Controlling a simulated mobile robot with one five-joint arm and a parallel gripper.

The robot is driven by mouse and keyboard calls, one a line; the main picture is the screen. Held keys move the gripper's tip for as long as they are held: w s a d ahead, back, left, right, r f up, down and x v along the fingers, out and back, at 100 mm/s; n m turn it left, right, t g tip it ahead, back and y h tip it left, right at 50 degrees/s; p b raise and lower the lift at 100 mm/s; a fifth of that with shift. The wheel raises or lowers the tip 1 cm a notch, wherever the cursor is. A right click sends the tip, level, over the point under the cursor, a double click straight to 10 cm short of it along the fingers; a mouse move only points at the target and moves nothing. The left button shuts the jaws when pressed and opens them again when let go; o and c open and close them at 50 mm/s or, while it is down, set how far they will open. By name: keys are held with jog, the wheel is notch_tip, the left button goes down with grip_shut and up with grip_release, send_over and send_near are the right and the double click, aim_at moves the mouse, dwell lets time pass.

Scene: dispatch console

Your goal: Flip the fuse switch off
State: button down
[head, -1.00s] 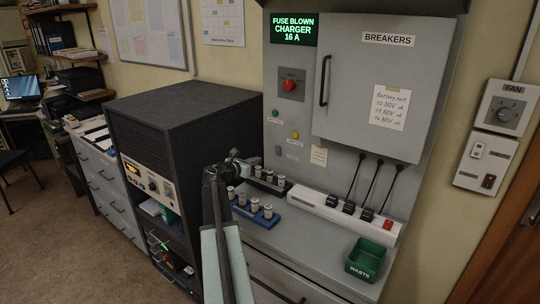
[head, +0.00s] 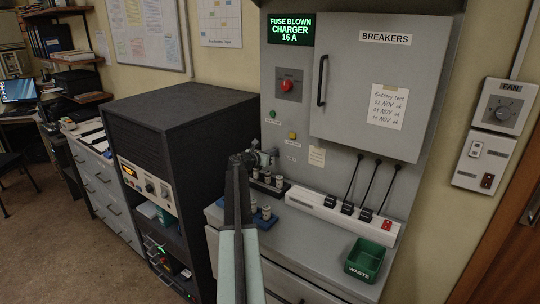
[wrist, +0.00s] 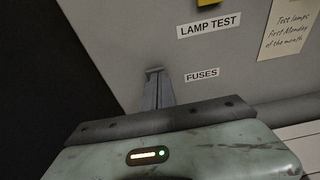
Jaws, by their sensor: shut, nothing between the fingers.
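The FUSES label (wrist: 201,75) is on the grey panel in the wrist view, below the LAMP TEST label (wrist: 209,25). My gripper (wrist: 155,74) is shut and empty, its tips just left of the FUSES label. In the head view my gripper (head: 265,157) is at the panel's lower left. I cannot make out the fuse switch itself; the gripper covers the spot left of the label. Whether the tips touch the panel or a switch is unclear. The green-lettered display (head: 291,29) reads FUSE BLOWN CHARGER 16 A.
A red knob (head: 287,86), a green button (head: 272,114) and a yellow button (head: 292,135) are above. Fuse holders stand on the ledge below, near a white power strip (head: 330,210) and a green waste bin (head: 366,260). A black cabinet (head: 180,110) stands at the left.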

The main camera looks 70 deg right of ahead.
jog(key=r+p+v, duration=0.2)
jog(key=p+v, duration=0.3)
jog(key=v, duration=0.8)
dwell(0.5)
